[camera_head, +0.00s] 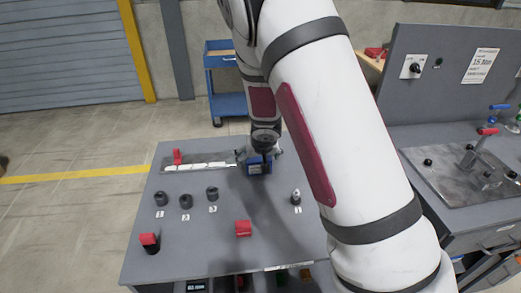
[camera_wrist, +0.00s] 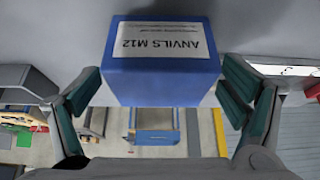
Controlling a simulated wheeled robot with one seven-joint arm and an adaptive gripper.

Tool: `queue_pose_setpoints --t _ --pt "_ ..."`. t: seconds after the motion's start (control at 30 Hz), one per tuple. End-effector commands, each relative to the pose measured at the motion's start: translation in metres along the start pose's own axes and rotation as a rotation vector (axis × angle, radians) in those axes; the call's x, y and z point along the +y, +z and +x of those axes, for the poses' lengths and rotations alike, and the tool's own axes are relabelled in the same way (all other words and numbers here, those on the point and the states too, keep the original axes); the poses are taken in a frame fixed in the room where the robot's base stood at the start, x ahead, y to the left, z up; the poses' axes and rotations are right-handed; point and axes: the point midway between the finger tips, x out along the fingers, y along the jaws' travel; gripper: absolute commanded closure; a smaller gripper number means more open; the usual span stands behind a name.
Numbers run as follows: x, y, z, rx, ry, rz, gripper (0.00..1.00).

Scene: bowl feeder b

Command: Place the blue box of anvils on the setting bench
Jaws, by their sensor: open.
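The blue box (camera_head: 259,166) stands on the near grey bench (camera_head: 185,245), toward its back edge. In the wrist view the blue box (camera_wrist: 155,80) has a white label reading "ANVILS M12", upside down in the picture. My gripper (camera_head: 262,157) is at the box in the head view, partly hidden by my arm. In the wrist view my gripper (camera_wrist: 158,100) is open, with one green-padded finger on each side of the box and a visible gap at both sides. A second grey bench (camera_head: 455,222) stands at right; which bench is the setting bench I cannot tell.
On the near bench are a metal plate with a red block (camera_head: 177,157), several dark cylinders (camera_head: 186,201), a red block (camera_head: 243,229), a red-topped cylinder (camera_head: 150,243) and a small pin (camera_head: 296,197). The right bench carries a lever fixture (camera_head: 478,155). A blue cart (camera_head: 222,85) stands behind.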

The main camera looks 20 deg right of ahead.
Motion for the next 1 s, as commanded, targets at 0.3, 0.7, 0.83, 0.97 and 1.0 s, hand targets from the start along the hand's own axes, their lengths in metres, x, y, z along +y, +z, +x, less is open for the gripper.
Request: queue_pose_setpoints --t 0.3,0.7,0.83,0.97,1.0 --pt "0.001 0.000 -0.067 0.002 -0.002 0.004 0.09" --pt "0.002 -0.002 -0.108 0.007 0.005 -0.001 0.09" --pt "0.013 -0.012 -0.140 0.037 0.041 -0.002 0.09" --pt "0.032 -0.018 -0.197 0.068 0.098 -0.003 0.09" --pt "0.037 -0.017 -0.217 0.073 0.114 -0.004 0.09"
